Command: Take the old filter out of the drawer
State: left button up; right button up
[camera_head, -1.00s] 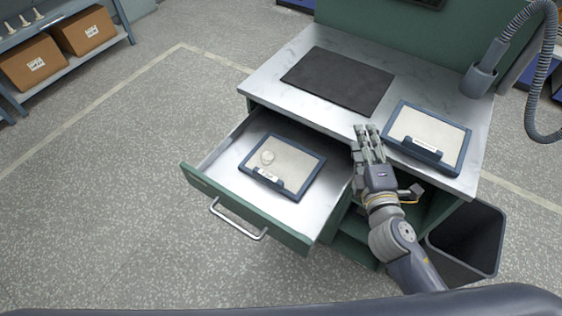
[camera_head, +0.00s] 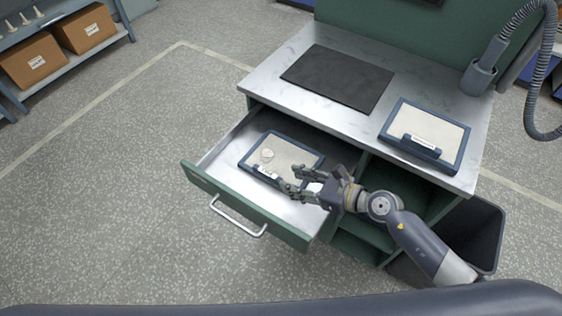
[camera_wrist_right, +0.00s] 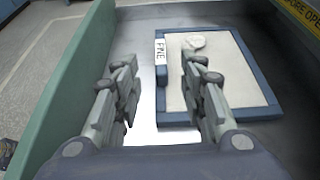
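The drawer (camera_head: 203,181) stands open at the front of the bench. In it lies the old filter (camera_head: 308,153), a flat blue-framed panel with a pale face, a round whitish spot and a white label on one side. In the right wrist view the filter (camera_wrist_right: 240,65) lies ahead and to the right, and its label reads "FINE". My right gripper (camera_head: 287,180) is over the drawer at the filter's near right corner. Its fingers are apart with nothing between them; I cannot tell whether one touches the frame. My left gripper is not in view.
A second blue-framed filter (camera_head: 432,131) lies on the bench top (camera_head: 290,58), right of a dark mat (camera_head: 338,78). A dark bin (camera_head: 485,222) stands on the floor at the right. A hose (camera_head: 505,35) hangs at the back right.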

aim_at(268, 173)
jog(key=x, duration=0.8)
jog(key=shift+w, duration=0.1)
grip_shut()
